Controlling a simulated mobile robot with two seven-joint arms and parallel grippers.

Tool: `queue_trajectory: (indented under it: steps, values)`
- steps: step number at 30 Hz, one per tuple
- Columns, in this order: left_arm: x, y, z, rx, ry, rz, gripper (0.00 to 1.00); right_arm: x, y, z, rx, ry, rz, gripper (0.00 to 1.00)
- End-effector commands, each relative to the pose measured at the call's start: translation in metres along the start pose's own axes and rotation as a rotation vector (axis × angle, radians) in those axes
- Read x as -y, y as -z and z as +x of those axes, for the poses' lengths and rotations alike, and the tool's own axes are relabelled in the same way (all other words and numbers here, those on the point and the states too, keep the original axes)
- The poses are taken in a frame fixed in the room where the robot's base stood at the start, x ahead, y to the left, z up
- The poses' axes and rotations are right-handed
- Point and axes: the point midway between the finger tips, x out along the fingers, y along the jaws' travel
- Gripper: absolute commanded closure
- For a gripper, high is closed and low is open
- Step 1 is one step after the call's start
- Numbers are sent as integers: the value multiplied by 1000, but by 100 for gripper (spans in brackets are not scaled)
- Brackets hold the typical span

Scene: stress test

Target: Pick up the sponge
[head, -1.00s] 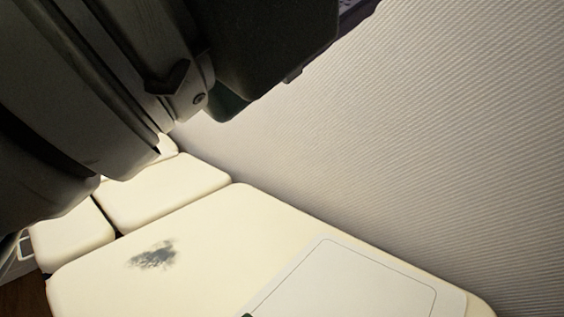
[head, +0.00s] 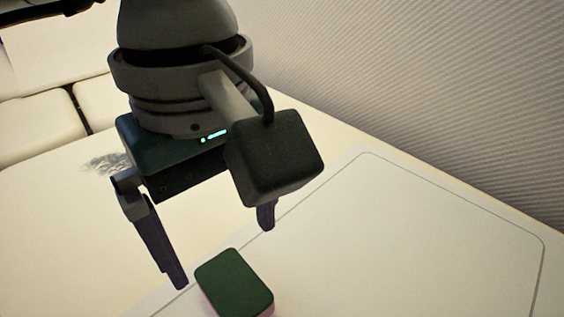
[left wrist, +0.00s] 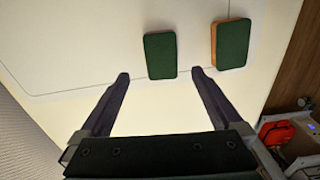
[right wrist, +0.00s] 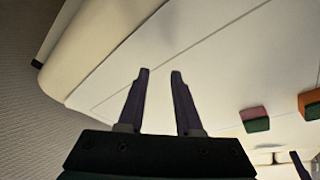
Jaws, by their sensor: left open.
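A green-topped sponge (head: 235,280) with a pink side lies on the pale table, at the bottom of the head view. In the left wrist view a green sponge (left wrist: 160,55) lies just ahead of the gap between my fingers, apart from both. My left gripper (head: 224,257) is open and empty, pointing down with its fingers above the table. A second green sponge (left wrist: 230,45) with an orange side lies to the right in the left wrist view. In the right wrist view my right gripper (right wrist: 160,73) is open and empty; the pink-sided sponge (right wrist: 255,118) and orange-sided sponge (right wrist: 312,103) are at right.
A thin outlined panel (head: 430,240) covers much of the table beside the sponge and is bare. A ribbed wall (head: 430,80) rises behind the table. A red object (left wrist: 277,132) sits beyond the table edge at the lower right of the left wrist view.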

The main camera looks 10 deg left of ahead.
Motion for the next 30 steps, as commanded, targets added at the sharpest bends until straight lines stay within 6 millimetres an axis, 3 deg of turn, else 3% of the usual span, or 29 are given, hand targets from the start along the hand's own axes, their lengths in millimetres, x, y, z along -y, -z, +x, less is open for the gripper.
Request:
queue_trajectory:
  steps: [18,27,30]
  values:
    - [0,5,89,8,2,-2,0,2,-12,18,17,3,0,66]
    - [-1,5,93,8,-1,0,0,2,-11,18,14,2,0,66]
    - [-1,5,93,8,-1,0,11,2,-11,18,14,2,0,66]
